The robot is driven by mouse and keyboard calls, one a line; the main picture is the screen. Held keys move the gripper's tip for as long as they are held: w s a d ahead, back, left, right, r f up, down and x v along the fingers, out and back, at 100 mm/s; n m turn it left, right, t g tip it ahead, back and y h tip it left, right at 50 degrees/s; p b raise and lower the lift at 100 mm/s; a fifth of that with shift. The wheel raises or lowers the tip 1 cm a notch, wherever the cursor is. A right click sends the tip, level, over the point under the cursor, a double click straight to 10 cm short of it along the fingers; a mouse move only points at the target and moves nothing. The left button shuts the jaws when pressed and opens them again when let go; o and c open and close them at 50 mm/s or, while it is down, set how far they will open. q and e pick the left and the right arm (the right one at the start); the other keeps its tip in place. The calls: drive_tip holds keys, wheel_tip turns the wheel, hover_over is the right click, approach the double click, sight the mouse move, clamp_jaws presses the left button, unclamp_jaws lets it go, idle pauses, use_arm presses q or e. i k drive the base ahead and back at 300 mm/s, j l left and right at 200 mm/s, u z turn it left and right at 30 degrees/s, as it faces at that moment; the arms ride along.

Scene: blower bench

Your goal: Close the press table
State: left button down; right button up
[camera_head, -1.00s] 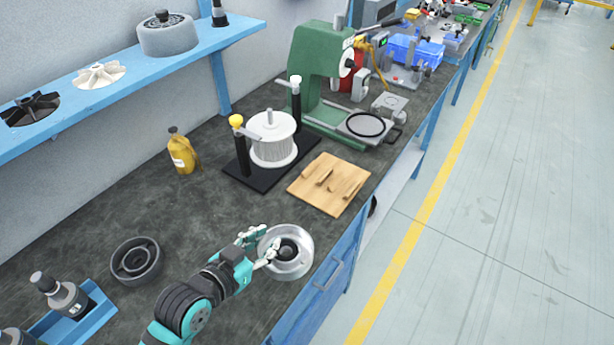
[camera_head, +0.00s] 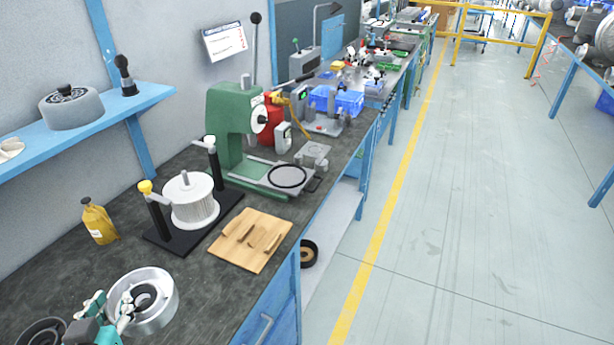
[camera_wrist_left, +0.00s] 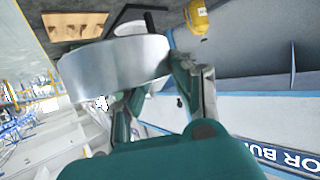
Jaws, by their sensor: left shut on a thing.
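The green press (camera_head: 232,125) stands on the bench. Its grey sliding table (camera_head: 268,176) extends toward the bench front, with a black ring (camera_head: 287,176) on its plate and a dark handle (camera_head: 314,184) at its front end. My left gripper (camera_head: 112,309) is at the lower left, well away from the press, shut on the rim of a silver round housing (camera_head: 166,303). The housing also fills the upper middle of the left wrist view (camera_wrist_left: 112,68), between the fingers. I cannot tell whether it touches the bench. My right gripper is not in view.
Between my left gripper and the press are a wooden board (camera_head: 235,250) and a black-based fixture with a white coil (camera_head: 192,203). A yellow bottle (camera_head: 98,222) stands behind. The aisle is clear.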

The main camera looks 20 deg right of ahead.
sight(287, 177)
drive_tip(key=i+l, duration=0.15)
drive_tip(key=l, duration=0.2)
drive_tip(key=i+l, duration=0.1)
drive_tip(key=l, duration=0.3)
drive_tip(key=i+l, duration=0.15)
drive_tip(key=l, duration=0.2)
drive_tip(key=i+l, duration=0.1)
drive_tip(key=i, duration=0.7)
